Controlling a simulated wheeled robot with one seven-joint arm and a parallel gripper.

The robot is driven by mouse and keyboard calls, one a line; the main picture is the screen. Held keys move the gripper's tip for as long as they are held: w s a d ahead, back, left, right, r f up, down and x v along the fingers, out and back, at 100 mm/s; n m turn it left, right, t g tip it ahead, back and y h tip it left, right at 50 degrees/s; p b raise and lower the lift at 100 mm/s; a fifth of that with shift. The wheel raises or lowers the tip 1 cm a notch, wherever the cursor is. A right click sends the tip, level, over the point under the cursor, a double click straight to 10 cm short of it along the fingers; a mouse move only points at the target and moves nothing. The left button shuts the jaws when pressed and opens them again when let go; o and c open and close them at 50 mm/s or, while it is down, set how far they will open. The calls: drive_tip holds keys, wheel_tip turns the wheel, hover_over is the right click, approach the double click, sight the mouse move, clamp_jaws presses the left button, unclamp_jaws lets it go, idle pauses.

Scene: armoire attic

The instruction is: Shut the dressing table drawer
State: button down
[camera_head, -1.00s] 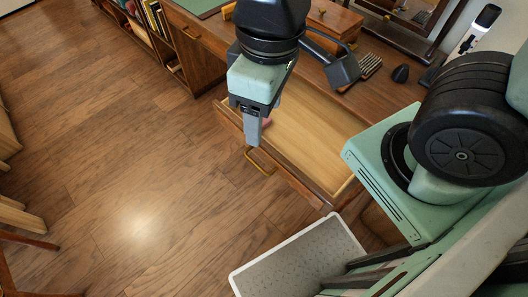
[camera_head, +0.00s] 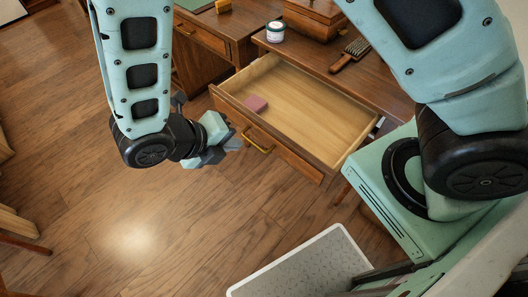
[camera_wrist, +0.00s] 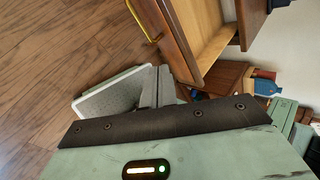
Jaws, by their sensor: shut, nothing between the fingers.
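The dressing table drawer (camera_head: 320,108) is pulled out, with its pale wooden inside showing and a pink block (camera_head: 256,103) lying near its front left. A brass handle (camera_head: 257,141) is on its front. My gripper (camera_head: 238,143) is shut and empty, in front of the drawer's left part, just left of the handle; I cannot tell whether it touches the front. In the wrist view the shut fingers (camera_wrist: 157,86) point up toward the drawer front (camera_wrist: 176,42), and the handle (camera_wrist: 140,20) shows at the top.
The dressing table top (camera_head: 325,58) holds a wooden box (camera_head: 314,18), a jar (camera_head: 275,31) and a brush (camera_head: 350,54). A desk (camera_head: 205,45) stands at its left. A white-rimmed grey tray (camera_head: 300,265) is at the bottom. The floor left of the drawer is clear.

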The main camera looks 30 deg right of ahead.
wheel_tip(320, 180, down, 3)
drive_tip(key=n+t, duration=0.1)
drive_tip(key=n, duration=0.3)
approach(270, 138)
drive_tip(key=shift+h, duration=0.4)
drive_tip(key=f, duration=0.1)
drive_tip(key=d+f, duration=0.1)
drive_tip(key=f, duration=0.1)
drive_tip(key=d+f, duration=0.1)
drive_tip(key=shift+w+d+f+b, duration=0.2)
drive_tip(key=shift+w+f+b, duration=0.1)
drive_tip(key=shift+w, duration=0.1)
drive_tip(key=shift+w+d, duration=0.2)
drive_tip(key=shift+d, duration=0.4)
drive_tip(key=shift+d, duration=0.1)
